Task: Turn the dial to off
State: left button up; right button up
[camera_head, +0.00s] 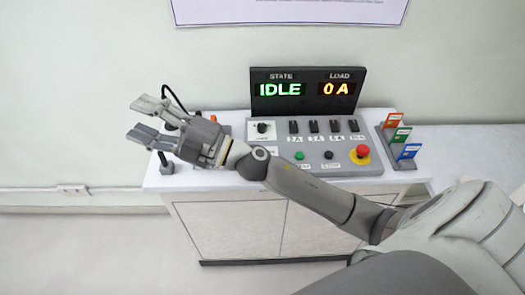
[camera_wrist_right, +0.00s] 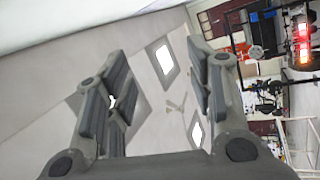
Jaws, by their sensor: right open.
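The dial (camera_head: 263,128) is a small black knob on a white plate at the upper left of the grey control panel (camera_head: 340,153). Its pointer setting is too small to read. My right gripper (camera_head: 148,121) is open and empty, left of the dial and apart from it, with its fingers pointing left. In the right wrist view the two fingers (camera_wrist_right: 160,95) are spread with nothing between them. The display (camera_head: 307,92) behind the panel reads IDLE and 0 A. My left gripper is not in view.
Several black switches (camera_head: 314,127), a green button (camera_head: 299,155) and a red emergency button (camera_head: 362,151) sit on the panel. A rack with coloured cards (camera_head: 402,138) stands right of it. A black cable and stand are beside my gripper. The white counter (camera_head: 460,150) is clear further right.

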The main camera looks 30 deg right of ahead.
notch_tip(320, 180, down, 10)
jog(key=s+a+n+g+h, duration=0.1)
jog(key=s+n+g+h, duration=0.1)
jog(key=n+g, duration=1.1)
jog(key=w+d+f+m+g+h, duration=0.15)
jog(key=d+h, duration=0.55)
jog(key=d, duration=0.7)
jog(key=d+f+g+h, duration=0.1)
jog(key=d+f+h, duration=0.35)
jog(key=d, duration=0.95)
jog(key=shift+h, duration=0.95)
jog(key=f, duration=0.3)
jog(key=f+p, duration=0.1)
jog(key=f, duration=0.2)
jog(key=f+p, duration=0.1)
jog(key=f, duration=0.2)
jog(key=shift+s+a, duration=0.1)
jog(key=shift+a, duration=0.15)
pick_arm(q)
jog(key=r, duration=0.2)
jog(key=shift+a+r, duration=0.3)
